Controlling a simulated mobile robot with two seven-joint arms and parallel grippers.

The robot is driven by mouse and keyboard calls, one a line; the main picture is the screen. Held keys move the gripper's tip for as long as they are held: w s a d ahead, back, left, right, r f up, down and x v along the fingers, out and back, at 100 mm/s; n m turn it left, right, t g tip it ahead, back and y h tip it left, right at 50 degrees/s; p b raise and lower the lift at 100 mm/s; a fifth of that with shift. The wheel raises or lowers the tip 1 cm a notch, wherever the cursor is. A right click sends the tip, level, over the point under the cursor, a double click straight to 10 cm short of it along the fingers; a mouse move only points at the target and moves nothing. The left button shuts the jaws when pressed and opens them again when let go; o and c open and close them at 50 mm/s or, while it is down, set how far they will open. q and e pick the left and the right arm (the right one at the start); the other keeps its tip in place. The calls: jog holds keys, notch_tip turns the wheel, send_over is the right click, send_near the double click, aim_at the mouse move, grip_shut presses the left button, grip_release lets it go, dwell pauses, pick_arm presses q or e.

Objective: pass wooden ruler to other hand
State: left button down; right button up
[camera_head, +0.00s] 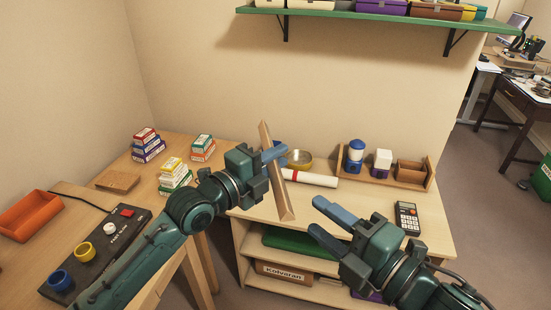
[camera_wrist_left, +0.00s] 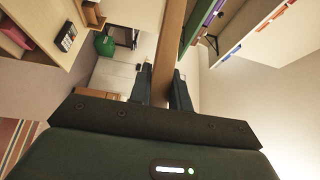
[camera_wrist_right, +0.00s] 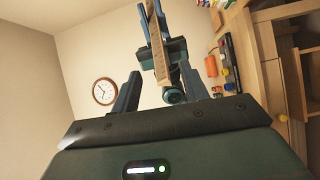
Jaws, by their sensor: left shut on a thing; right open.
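The wooden ruler (camera_head: 278,180) is a long flat brown strip, held up and slightly tilted in the head view. My left gripper (camera_head: 272,160) is shut on it around its middle, and the ruler passes between the fingers in the left wrist view (camera_wrist_left: 168,60). My right gripper (camera_head: 318,217) is open and empty, to the right of and below the ruler, apart from it. The right wrist view shows the ruler (camera_wrist_right: 157,40) ahead, beyond the open right fingers (camera_wrist_right: 146,92).
A low shelf unit (camera_head: 365,215) holds a rolled paper (camera_head: 308,178), a bowl (camera_head: 299,159), a calculator (camera_head: 407,218) and a wooden tray (camera_head: 428,178) with small containers. The left desk (camera_head: 135,195) carries stacked boxes (camera_head: 174,175), an orange tray (camera_head: 30,215) and a control panel (camera_head: 100,250). A green shelf (camera_head: 380,17) hangs above.

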notch_tip(320, 180, down, 14)
jog(key=d+m+h, duration=0.3)
jog(key=m+h, duration=0.2)
jog(key=m, duration=0.7)
jog(key=s+d+f+m+g+h, duration=0.1)
jog(key=s+f+m, duration=0.3)
jog(key=f, duration=0.3)
jog(key=s+d+f+m+g+h, duration=0.2)
jog(key=s+f+m, duration=0.2)
jog(key=f+m, duration=0.2)
notch_tip(320, 180, down, 2)
jog(key=shift+d+f, duration=0.2)
